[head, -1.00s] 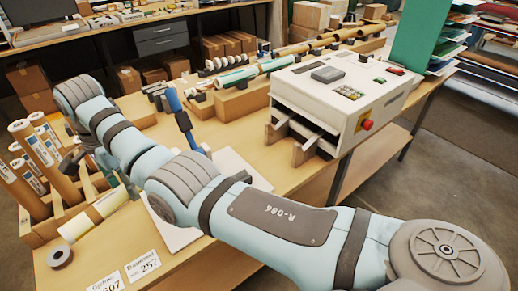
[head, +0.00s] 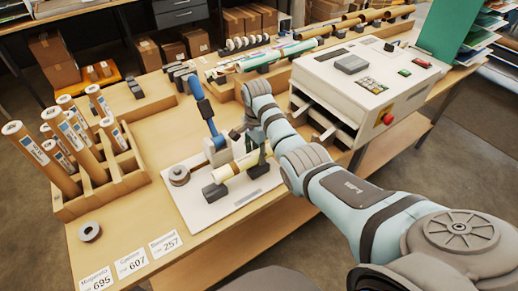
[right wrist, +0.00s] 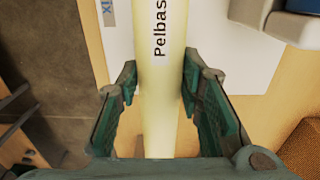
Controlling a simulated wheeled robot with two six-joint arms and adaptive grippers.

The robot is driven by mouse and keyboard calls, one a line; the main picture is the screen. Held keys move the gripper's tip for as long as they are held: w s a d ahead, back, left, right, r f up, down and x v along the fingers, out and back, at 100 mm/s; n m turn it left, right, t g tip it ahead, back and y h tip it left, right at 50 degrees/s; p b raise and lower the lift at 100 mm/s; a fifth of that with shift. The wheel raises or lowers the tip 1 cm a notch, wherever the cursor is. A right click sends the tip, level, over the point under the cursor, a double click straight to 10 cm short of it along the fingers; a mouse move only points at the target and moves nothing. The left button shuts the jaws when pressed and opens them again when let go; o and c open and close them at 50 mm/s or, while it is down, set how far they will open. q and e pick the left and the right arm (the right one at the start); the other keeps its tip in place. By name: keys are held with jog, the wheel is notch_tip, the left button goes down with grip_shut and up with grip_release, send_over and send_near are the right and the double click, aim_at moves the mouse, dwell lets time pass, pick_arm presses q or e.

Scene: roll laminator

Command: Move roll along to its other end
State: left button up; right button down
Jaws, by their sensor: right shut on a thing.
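The cream roll (head: 238,165) lies level along two black supports (head: 214,192) on the white board (head: 185,208); I cannot tell whether it rests fully on them. My right gripper (head: 262,158) is shut on the roll near its right end in the head view. In the right wrist view the roll (right wrist: 160,85), printed "Pelbas", runs between the fingers (right wrist: 157,95). The laminator (head: 365,80), a white box with a red button, stands to the right of my right gripper. My left gripper is not in view.
A blue-handled upright lever (head: 207,112) stands behind the roll. A wooden rack (head: 128,182) of brown rolls is at left. A grey tape ring (head: 90,232) and number cards (head: 131,262) lie in front. Racked rolls (head: 290,50) line the back.

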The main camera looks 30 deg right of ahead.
jog(key=a, duration=1.1)
jog(key=s+a, duration=0.1)
jog(key=a, duration=0.4)
jog(key=shift+a, duration=0.2)
notch_tip(320, 180, down, 2)
jog(key=shift+b, duration=0.6)
jog(key=shift+d+f, duration=0.1)
jog(key=shift+f, duration=0.2)
jog(key=shift+r, duration=0.1)
jog(key=shift+p, duration=0.45)
jog(key=c, duration=1)
grip_release()
jog(key=shift+c, duration=0.2)
